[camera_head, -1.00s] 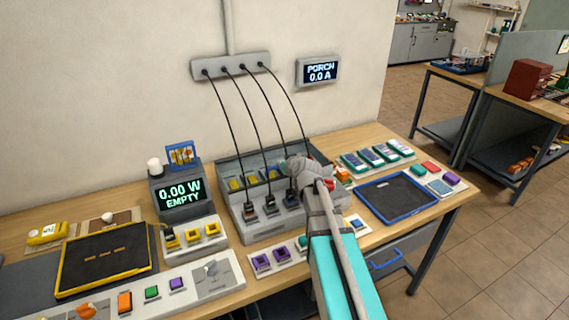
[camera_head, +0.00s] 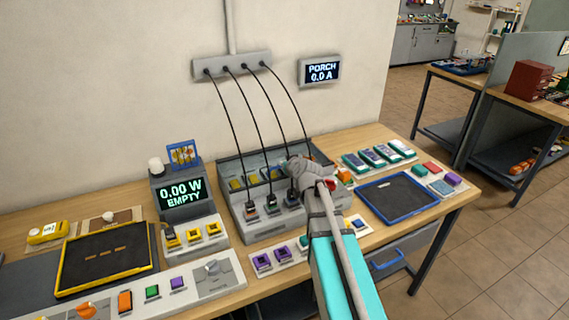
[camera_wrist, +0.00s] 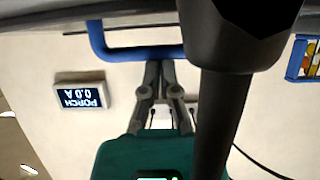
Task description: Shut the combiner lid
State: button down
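The combiner (camera_head: 265,221) is a grey box in the middle of the bench in the head view, with several black cables plugged in. Its lid (camera_head: 236,164) stands open at the back. My gripper is at the box's right side in the head view, its fingertips hidden behind my wrist. In the wrist view, which is upside down, my gripper (camera_wrist: 162,65) has its two fingers close together, shut. Their tips are at a blue bar handle (camera_wrist: 140,52) on a dark grey panel; I cannot tell whether they clamp it.
Cables run from the wall strip (camera_head: 232,65) down into the box. An EMPTY display (camera_head: 181,192) stands left of the box, a blue-rimmed tray (camera_head: 398,197) right. A large dark column (camera_wrist: 222,110) blocks part of the wrist view. The PORCH display (camera_wrist: 79,96) is on the wall.

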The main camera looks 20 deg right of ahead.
jog(key=r+p, duration=0.1)
jog(key=s+r+p, duration=0.1)
jog(key=r+p, duration=0.1)
jog(key=shift+d+r+p, duration=0.1)
jog(key=shift+r+p, duration=0.5)
jog(key=shift+p, duration=0.05)
jog(key=shift+s+d+f+b, duration=0.2)
jog(key=shift+s+f+b, duration=0.75)
jog(key=shift+s, duration=0.45)
jog(key=shift+s+d+f+b, duration=0.25)
jog(key=shift+s+f+b, duration=0.65)
jog(key=shift+s, duration=0.45)
jog(key=shift+s+d+f+b, duration=0.2)
jog(key=shift+s+f+b, duration=0.75)
jog(key=shift+s, duration=0.45)
jog(key=shift+s, duration=0.1)
